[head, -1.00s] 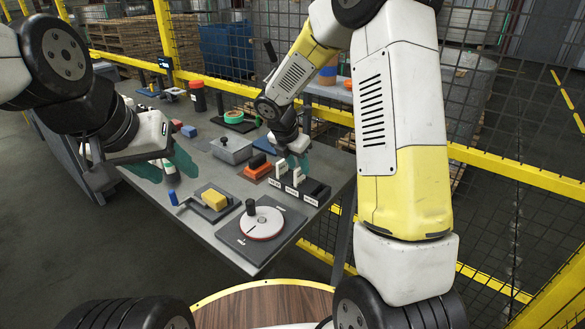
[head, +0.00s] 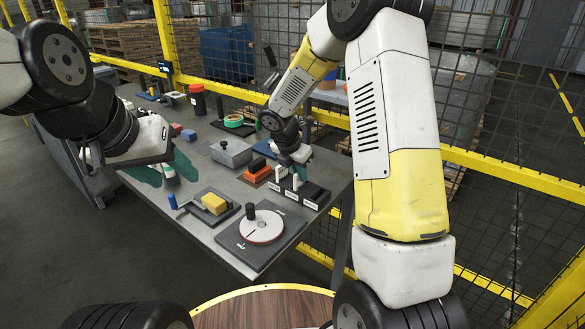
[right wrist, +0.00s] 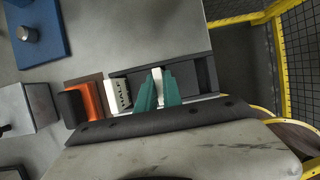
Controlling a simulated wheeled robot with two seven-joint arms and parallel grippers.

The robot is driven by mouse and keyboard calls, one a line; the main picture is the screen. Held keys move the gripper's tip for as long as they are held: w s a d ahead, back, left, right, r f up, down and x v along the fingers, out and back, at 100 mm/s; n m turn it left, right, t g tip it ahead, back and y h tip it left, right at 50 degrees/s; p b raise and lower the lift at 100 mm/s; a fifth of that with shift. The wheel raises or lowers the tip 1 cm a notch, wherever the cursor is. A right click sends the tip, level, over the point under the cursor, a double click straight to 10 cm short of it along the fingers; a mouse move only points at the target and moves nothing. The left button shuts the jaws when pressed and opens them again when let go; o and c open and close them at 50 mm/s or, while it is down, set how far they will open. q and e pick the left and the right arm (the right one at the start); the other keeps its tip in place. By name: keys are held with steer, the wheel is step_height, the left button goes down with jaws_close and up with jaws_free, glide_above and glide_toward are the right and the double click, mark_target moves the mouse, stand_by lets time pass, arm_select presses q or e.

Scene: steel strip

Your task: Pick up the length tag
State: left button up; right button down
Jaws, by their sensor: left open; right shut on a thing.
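A dark slotted rack (head: 297,193) with white labels stands near the right edge of the grey table; it also shows in the right wrist view (right wrist: 205,75). My right gripper (right wrist: 158,94) is over the rack, its green fingers shut on an upright white tag (right wrist: 158,74). I cannot read that tag's lettering, or tell whether its lower end is clear of the rack. Another white tag (right wrist: 117,95) with dark lettering stands to its left. My left gripper (head: 172,170) is open and empty above the left part of the table.
An orange block (head: 257,171) lies just left of the rack. A round white dial on a dark plate (head: 262,252) and a yellow block on a tray (head: 214,203) lie nearer. A grey box (head: 231,153) stands further back. Yellow-framed mesh fencing runs behind and right.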

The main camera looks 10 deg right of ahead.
steer(key=shift+r, duration=0.65)
step_height(320, 180, up, 2)
steer(key=shift+r, duration=0.2)
steer(key=s+a+r, duration=0.1)
steer(key=s, duration=1.5)
steer(key=shift+r, duration=0.1)
